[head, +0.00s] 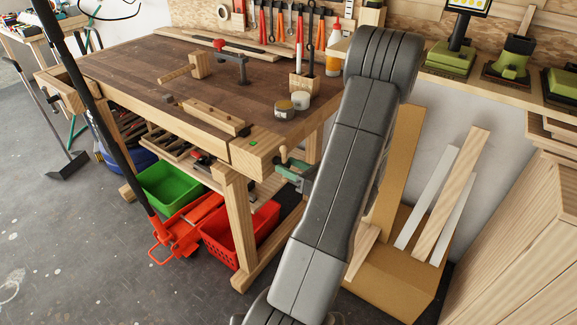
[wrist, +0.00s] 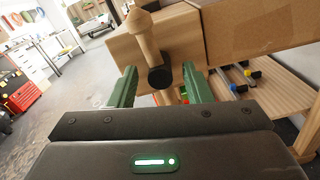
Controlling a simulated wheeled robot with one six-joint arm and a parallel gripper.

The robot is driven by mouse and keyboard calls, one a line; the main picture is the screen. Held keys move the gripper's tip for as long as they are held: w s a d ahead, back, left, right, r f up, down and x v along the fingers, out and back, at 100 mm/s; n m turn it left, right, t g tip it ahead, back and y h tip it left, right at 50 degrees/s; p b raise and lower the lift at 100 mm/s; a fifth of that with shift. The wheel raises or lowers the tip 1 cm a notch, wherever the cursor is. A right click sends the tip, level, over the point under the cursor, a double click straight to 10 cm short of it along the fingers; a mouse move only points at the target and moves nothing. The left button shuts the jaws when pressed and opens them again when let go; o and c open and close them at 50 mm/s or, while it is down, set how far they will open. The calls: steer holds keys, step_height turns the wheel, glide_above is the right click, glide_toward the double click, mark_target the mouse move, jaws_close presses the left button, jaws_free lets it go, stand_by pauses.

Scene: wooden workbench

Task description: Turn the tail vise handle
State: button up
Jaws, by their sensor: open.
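The tail vise (head: 262,148) is the pale wooden block at the near right corner of the workbench. In the wrist view its wooden block (wrist: 190,42) fills the upper middle. The vise handle (wrist: 146,38) is a wooden bar with a rounded knob at its upper end, leading down to a dark round hub (wrist: 160,78). My gripper (wrist: 159,72) is open, with one green finger on each side of the hub and lower handle. I cannot tell whether either finger touches it. In the head view my gripper (head: 295,171) is at the vise's right end, partly hidden by my arm.
The workbench (head: 130,60) carries a wooden mallet (head: 197,66), a clamp and small tins. Green (head: 168,184) and red crates (head: 240,235) stand below. A cardboard box (head: 385,285) with boards is right of my arm. Floor at the left is mostly clear.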

steer(key=shift+w+a, duration=0.3)
steer(key=shift+a, duration=0.1)
jaws_close()
steer(key=n+b, duration=0.2)
steer(key=shift+f+b, duration=0.3)
steer(key=shift+b, duration=0.1)
steer(key=shift+r+n+b, duration=0.25)
steer(key=shift+n+b, duration=0.65)
steer(key=shift+n, duration=0.5)
jaws_free()
steer(key=shift+s+d, duration=0.1)
